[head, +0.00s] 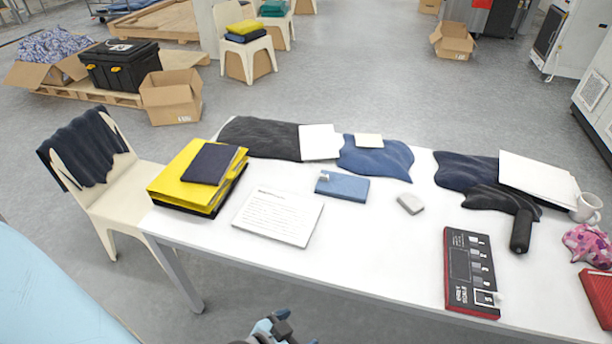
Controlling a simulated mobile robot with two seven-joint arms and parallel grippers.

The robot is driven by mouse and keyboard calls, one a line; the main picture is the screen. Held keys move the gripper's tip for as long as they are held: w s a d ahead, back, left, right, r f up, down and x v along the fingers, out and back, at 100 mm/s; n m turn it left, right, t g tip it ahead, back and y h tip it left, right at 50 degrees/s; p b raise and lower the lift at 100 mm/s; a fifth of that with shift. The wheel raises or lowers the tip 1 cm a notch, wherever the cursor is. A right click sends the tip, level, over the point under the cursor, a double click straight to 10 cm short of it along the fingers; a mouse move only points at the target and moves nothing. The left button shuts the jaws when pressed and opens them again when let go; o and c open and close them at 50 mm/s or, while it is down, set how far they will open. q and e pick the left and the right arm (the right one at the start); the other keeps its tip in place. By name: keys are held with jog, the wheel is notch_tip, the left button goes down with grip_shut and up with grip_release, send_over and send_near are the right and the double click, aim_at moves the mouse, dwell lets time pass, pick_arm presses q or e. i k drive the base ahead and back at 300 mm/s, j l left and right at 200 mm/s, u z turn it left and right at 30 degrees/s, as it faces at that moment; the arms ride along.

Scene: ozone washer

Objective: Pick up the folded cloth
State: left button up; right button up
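Several cloth-like things lie on the white table (390,215), and I cannot tell for sure which is the folded cloth. A flat blue rectangular item (348,188) with a small pale piece on it lies mid-table. A dark navy folded-looking square (209,163) lies on a yellow stack (175,176) at the table's left end. A crumpled pink patterned cloth (587,245) is at the right edge. Part of what seems to be my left gripper (280,326) shows at the bottom edge, below the table's front edge and apart from these things. Its fingers are mostly cut off. My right gripper is out of view.
Dark and blue spread cloths (376,160) lie along the table's far side, some under white sheets. A printed page (278,216), a grey block (411,203), a black-and-red panel (470,270) and a mug (587,207) also occupy it. A chair with dark cloth (82,150) stands left.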

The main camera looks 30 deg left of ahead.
aim_at(342, 186)
jog(key=u, duration=0.75)
jog(key=i+j+u, duration=0.25)
jog(key=i+u, duration=0.15)
jog(key=i+j+u, duration=0.1)
jog(key=i+u, duration=0.35)
jog(key=i, duration=0.2)
